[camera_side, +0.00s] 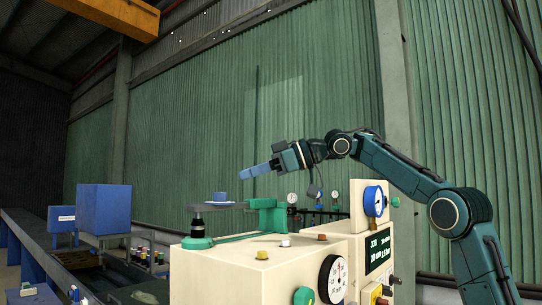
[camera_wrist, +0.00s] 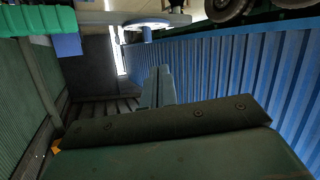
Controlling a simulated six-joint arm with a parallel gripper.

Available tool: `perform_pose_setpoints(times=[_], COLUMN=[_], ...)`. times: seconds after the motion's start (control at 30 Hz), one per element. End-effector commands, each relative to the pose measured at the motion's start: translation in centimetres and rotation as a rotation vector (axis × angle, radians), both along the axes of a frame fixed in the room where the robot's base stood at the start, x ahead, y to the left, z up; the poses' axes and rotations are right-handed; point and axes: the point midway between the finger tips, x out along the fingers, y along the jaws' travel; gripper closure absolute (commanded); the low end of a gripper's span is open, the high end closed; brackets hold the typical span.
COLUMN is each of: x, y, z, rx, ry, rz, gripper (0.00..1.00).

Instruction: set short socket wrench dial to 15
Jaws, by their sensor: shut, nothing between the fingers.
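A cream machine (camera_side: 225,275) stands in the lower middle of the side view. A black round dial with a white face (camera_side: 333,278) is on its front, and a blue-rimmed dial (camera_side: 374,201) sits on an upright panel at its right. I cannot tell which dial is the short socket wrench one, and their readings are too small to make out. My gripper (camera_side: 245,174) is in the air above the machine's left part, pointing left, clear of both dials. Its blue fingers are shut and empty. In the wrist view the shut fingers (camera_wrist: 158,82) show in the middle.
A green clamp-like fixture (camera_side: 266,215) and a flat plate with a small blue piece (camera_side: 219,198) stand below my gripper. A green knob (camera_side: 303,296) is beside the black dial. A lit display (camera_side: 379,250) is at right. Blue boxes (camera_side: 105,208) stand at far left.

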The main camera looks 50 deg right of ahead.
Motion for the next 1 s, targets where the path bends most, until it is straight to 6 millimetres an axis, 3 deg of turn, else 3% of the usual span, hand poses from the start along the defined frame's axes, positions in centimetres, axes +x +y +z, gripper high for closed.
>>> perform_pose_setpoints(times=[0.27,0.53,1.0], x=[-1.3,-2.8,-6.7], y=[2.3,3.6,4.0], z=[1.3,1.3,-1.6], rx=[-0.151,-0.345,-0.803], ry=[-0.214,-0.414,-0.677], rz=[0.037,0.028,-0.042], gripper=[1.00,1.00,1.00])
